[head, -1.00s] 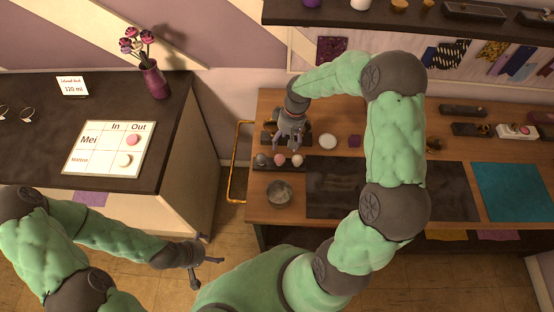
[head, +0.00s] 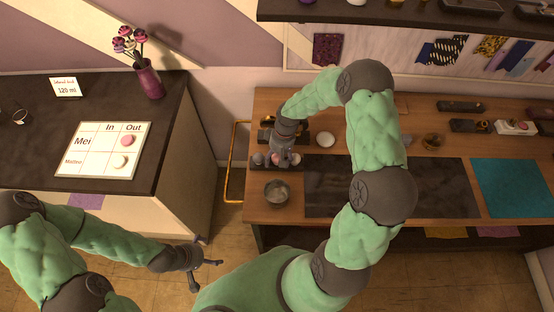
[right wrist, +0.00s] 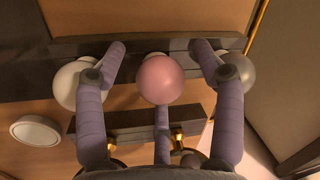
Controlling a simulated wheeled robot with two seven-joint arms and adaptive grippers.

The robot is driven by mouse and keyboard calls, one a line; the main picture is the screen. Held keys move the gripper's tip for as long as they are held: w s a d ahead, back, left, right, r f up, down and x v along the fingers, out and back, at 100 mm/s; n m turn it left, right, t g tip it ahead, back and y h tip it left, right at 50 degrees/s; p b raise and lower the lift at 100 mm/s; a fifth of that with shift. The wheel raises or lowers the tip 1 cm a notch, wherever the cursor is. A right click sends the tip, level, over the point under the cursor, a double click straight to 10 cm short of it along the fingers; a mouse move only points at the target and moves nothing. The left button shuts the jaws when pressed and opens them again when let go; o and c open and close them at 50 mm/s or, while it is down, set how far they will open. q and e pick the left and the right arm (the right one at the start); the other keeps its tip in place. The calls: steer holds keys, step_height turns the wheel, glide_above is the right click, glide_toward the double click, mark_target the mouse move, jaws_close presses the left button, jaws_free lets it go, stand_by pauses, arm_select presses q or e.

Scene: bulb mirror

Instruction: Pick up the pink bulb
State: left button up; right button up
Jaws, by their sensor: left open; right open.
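The pink bulb (right wrist: 160,79) sits in a dark rack (right wrist: 190,46) on the wooden bench, between a white bulb (right wrist: 74,84) and a grey bulb (right wrist: 236,72). My right gripper (head: 279,156) is open right over the pink bulb. In the right wrist view its fingers stand apart around the pink bulb, with one finger near each neighbouring bulb; I cannot tell whether they touch. In the head view the gripper partly hides the bulbs. My left gripper (head: 206,263) is open and empty, over the floor in front of the counter.
A grey bowl (head: 277,192) stands just in front of the rack. A white round dish (head: 325,139) lies behind and to the right. A dark mat (head: 440,185) and a teal mat (head: 512,187) cover the bench to the right. A yellow rail (head: 229,165) runs along its left end.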

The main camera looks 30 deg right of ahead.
steer(key=c, duration=1)
steer(key=shift+c, duration=0.2)
